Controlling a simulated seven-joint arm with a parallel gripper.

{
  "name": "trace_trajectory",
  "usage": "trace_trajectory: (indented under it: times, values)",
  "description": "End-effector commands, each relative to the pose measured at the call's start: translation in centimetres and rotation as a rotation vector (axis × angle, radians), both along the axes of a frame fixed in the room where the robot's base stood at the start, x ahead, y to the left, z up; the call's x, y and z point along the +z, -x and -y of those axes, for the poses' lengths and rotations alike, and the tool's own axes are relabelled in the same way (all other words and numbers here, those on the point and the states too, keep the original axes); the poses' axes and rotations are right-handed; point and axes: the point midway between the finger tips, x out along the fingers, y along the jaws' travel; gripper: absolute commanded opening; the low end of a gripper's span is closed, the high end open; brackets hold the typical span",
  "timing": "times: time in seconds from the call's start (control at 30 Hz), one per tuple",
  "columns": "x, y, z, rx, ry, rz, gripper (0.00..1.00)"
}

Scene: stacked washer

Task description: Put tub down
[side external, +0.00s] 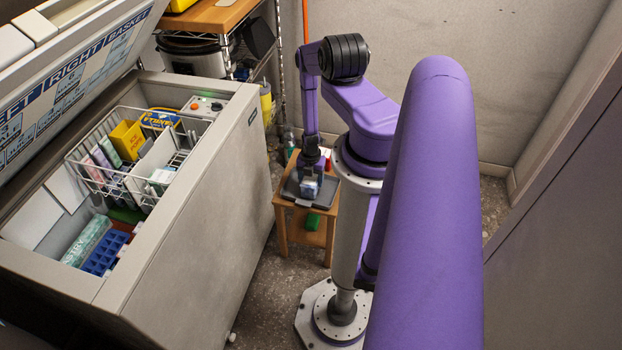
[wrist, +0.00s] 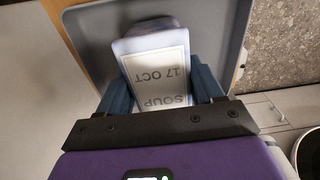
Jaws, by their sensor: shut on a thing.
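The tub (wrist: 158,75) is pale with a white label reading "SOUP 17 OCT", which appears upside down in the wrist view. My gripper (wrist: 165,92) is shut on it, with one dark blue finger on each side. In the side external view the tub (side external: 309,188) is small, under my gripper (side external: 311,176), over a dark grey tray (side external: 291,189) on a small wooden stand. The tray (wrist: 238,45) also shows around and behind the tub in the wrist view. I cannot tell whether the tub's base touches the tray.
An open chest freezer (side external: 190,200) stands to the left, with a white wire basket (side external: 85,173) and several packs inside. The wooden stand (side external: 283,232) has a green item (side external: 312,221) on its lower shelf.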

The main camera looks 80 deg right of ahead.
Motion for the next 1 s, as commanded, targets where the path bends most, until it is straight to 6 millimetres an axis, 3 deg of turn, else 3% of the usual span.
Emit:
trace_trajectory:
  times: [0.13, 0.17, 0.2, 0.23, 0.67, 1.0]
  values:
    - [-0.3, 0.0, 0.0, 0.000, 0.000, 0.000, 0.24]
    - [-0.2, 0.0, 0.0, 0.000, 0.000, 0.000, 0.73]
    - [-0.2, 0.0, 0.0, 0.000, 0.000, 0.000, 0.86]
    - [-0.2, 0.0, 0.0, 0.000, 0.000, 0.000, 0.92]
    - [0.3, 0.0, 0.0, 0.000, 0.001, 0.000, 0.92]
    - [4.4, 0.0, 0.1, 0.000, 0.001, 0.001, 0.92]
